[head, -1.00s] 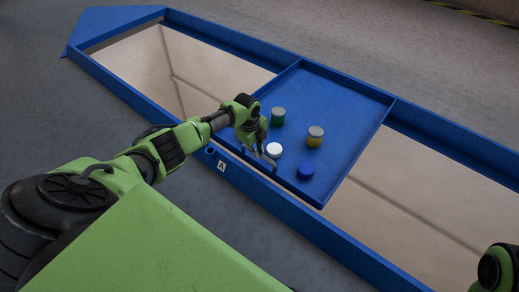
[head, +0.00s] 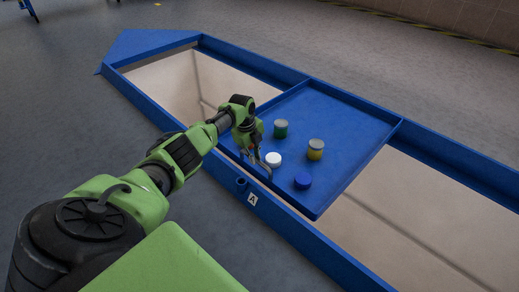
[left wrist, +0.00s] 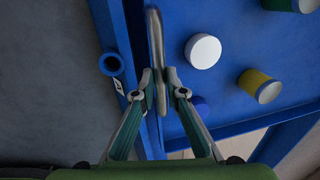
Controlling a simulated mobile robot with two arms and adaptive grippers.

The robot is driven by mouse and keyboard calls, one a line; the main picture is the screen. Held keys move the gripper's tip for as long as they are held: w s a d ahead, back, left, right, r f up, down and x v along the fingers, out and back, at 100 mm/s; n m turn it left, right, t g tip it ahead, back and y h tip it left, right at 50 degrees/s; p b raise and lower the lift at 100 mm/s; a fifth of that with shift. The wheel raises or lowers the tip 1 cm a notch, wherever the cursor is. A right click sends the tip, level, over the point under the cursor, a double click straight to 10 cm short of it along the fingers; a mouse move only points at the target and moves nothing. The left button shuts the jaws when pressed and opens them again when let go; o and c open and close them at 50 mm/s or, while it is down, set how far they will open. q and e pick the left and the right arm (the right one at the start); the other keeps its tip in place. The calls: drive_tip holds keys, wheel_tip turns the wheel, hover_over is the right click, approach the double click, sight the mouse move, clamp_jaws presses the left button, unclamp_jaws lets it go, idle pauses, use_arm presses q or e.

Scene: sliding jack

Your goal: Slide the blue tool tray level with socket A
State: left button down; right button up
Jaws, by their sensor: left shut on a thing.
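The blue tool tray (head: 350,130) sits across the long blue frame and carries several lidded jars. My left gripper (head: 259,163) is at the tray's near edge, shut on its grey bar handle (left wrist: 155,35). In the left wrist view the fingers (left wrist: 158,88) close around the handle's lower part. Socket A, a blue ring (head: 241,183), is on the frame's near rail beside the white label A (head: 252,199). In the left wrist view the socket (left wrist: 111,63) lies just left of the handle, alongside it. My right gripper is out of view.
The jars are green (head: 281,129), yellow (head: 315,149), white (head: 273,159) and blue (head: 302,181), all upright. The frame (head: 135,93) has open pits on both sides of the tray, to the upper left (head: 165,75) and lower right (head: 420,210).

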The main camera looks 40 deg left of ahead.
use_arm(q)
drive_tip(key=shift+a, duration=0.25)
drive_tip(key=c, duration=2)
unclamp_jaws()
drive_tip(key=shift+c, duration=0.2)
drive_tip(key=shift+r, duration=0.1)
wheel_tip(320, 180, up, 12)
drive_tip(key=s, duration=0.2)
drive_tip(key=shift+s+f, duration=0.2)
